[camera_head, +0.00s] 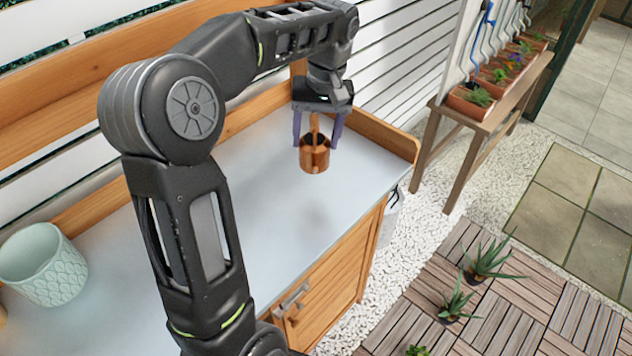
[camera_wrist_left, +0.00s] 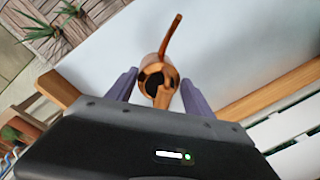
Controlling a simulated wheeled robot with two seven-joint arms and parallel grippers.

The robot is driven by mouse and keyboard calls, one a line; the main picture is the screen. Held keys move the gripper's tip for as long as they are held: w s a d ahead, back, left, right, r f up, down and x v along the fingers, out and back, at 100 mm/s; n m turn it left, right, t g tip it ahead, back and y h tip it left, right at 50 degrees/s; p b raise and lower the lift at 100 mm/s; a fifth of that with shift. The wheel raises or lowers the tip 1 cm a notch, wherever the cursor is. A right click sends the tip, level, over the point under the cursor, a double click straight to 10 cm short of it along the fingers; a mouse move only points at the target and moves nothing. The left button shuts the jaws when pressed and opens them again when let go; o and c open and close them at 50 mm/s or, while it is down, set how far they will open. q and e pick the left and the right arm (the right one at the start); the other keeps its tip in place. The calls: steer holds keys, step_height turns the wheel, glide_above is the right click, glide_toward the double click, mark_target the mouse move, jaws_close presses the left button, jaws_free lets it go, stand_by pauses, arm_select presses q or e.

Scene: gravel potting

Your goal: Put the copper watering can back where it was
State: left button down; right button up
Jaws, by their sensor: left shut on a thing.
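The copper watering can (camera_head: 314,158) is in the grasp of my left gripper (camera_head: 317,140), over the right end of the potting bench's grey top. A soft shadow on the top lies below and apart from it, so it appears held above the surface. In the left wrist view the can (camera_wrist_left: 158,78) shows between the two purple fingers of the left gripper (camera_wrist_left: 160,92), its spout pointing away and its dark opening visible. The grasped part is partly hidden by the fingers. My right gripper is not in either view.
A pale green scalloped pot (camera_head: 42,265) stands at the bench's left end. The bench top (camera_head: 255,185) is clear in the middle, with a raised wooden edge (camera_head: 375,135) at the back right. Potted plants (camera_head: 480,95) stand on a side table beyond; spiky plants (camera_head: 487,262) on the decking.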

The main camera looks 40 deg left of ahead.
mark_target(316, 155)
arm_select(q)
step_height(316, 155, down, 6)
steer(key=shift+r, duration=0.25)
